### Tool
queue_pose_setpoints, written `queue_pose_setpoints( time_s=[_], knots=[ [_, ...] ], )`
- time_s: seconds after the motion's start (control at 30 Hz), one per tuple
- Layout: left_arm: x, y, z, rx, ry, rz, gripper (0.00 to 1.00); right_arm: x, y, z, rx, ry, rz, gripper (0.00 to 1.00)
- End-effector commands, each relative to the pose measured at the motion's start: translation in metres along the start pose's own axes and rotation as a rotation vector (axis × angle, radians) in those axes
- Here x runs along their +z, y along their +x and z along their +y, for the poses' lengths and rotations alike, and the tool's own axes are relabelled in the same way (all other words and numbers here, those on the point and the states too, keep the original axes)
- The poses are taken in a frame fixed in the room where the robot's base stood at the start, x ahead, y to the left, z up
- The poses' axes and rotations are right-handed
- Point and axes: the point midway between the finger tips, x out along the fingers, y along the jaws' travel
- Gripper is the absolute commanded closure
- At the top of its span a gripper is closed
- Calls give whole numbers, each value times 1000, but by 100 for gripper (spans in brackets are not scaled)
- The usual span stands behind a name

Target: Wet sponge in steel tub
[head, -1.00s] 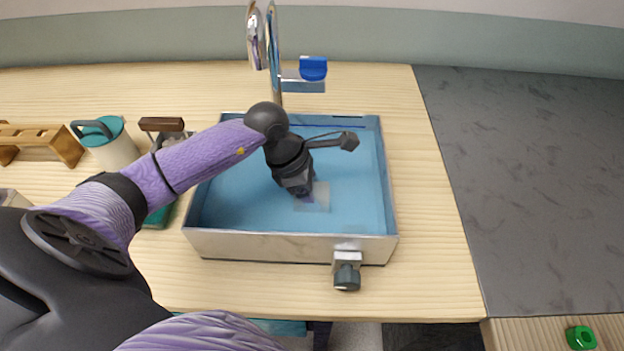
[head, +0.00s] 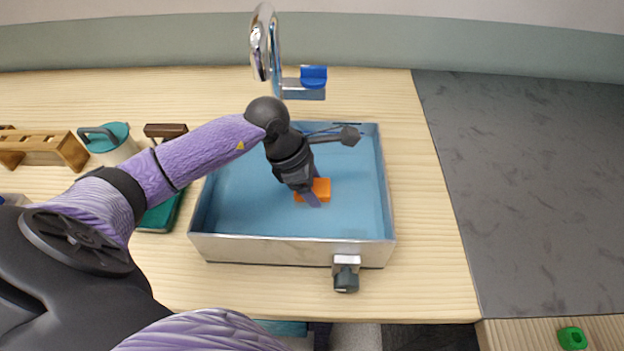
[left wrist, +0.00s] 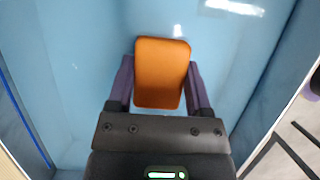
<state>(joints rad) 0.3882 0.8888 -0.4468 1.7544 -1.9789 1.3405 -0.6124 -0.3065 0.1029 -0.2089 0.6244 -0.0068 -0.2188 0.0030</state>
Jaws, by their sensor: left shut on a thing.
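An orange block-shaped sponge (head: 322,186) is inside the steel tub (head: 290,245), near its middle, over the blue inside. My left gripper (head: 312,197) reaches down into the tub from the left and is shut on the sponge. In the left wrist view the sponge (left wrist: 162,72) sits between the two purple fingers of the left gripper (left wrist: 160,84), one against each side. The head view does not show clearly how far the sponge is from the tub's floor. My right gripper is not in view.
A chrome faucet (head: 274,50) with a blue-topped fitting (head: 313,77) stands behind the tub. A valve (head: 346,275) sticks out at the tub's front. A teal-lidded jug (head: 110,143) and a wooden rack (head: 42,148) stand left. The dark grey surface (head: 540,180) is clear.

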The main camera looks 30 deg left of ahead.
Motion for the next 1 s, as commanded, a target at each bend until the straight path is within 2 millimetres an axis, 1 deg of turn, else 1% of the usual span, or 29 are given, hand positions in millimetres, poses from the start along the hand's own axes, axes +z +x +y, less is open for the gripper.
queue_pose_setpoints(
  time_s=[0.03, 0.53, 0.6, 1.0],
  knots=[
    [5, -12, 0, 2, 2, -1, 91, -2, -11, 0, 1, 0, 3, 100],
    [31, -76, 0, 0, 1, 0, 91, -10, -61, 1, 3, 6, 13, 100],
    [33, -79, 0, -1, 1, 0, 91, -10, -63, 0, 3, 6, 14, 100],
    [31, -76, 0, -2, 0, 0, 91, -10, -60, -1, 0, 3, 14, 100]
  ],
)
